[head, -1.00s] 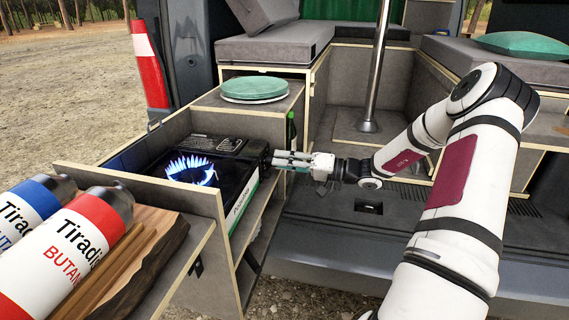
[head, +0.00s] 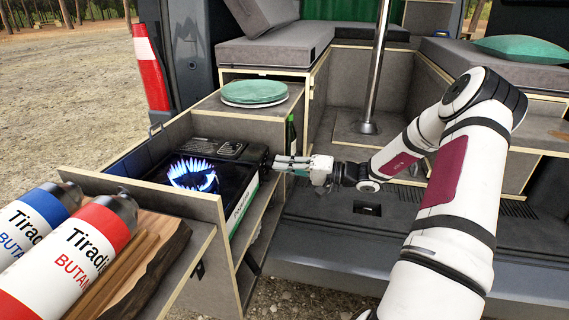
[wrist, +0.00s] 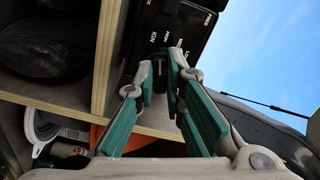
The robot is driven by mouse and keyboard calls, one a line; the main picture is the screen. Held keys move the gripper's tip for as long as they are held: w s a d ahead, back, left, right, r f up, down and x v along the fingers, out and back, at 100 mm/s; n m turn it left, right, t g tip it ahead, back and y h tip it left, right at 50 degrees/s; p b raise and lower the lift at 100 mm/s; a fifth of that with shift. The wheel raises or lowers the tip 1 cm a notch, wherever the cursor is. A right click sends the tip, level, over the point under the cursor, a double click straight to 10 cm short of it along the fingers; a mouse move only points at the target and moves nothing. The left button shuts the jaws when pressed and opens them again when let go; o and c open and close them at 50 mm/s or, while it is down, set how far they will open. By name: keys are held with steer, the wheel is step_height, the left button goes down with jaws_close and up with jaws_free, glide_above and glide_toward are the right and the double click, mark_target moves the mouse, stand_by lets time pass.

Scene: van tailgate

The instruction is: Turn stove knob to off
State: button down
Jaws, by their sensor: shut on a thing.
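The black portable stove (head: 238,178) sits in the pulled-out drawer in the head view, with a blue flame (head: 192,174) burning on its burner. My gripper (head: 276,163) reaches the stove's right end from the right. In the wrist view the teal-padded fingers of my gripper (wrist: 166,76) are closed around the dark stove knob (wrist: 159,66), just below the stove's black panel with white markings (wrist: 184,25). The fingers hide much of the knob, so its exact angle is unclear. In the head view the knob is hidden behind the fingers.
A metal pole (head: 378,65) rises behind my arm.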

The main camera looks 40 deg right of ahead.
steer(key=shift+d+r+m+p, duration=0.1)
steer(key=shift+m+p, duration=1.95)
steer(key=shift+m, duration=3.3)
steer(key=shift+d+r+m+p, duration=0.1)
steer(key=shift+m+p, duration=1.9)
steer(key=shift+m, duration=3.35)
steer(key=shift+f, duration=0.1)
steer(key=c, duration=1.7)
jaws_free()
steer(key=shift+w, duration=0.1)
steer(key=shift+o, duration=0.2)
steer(key=v, duration=1.2)
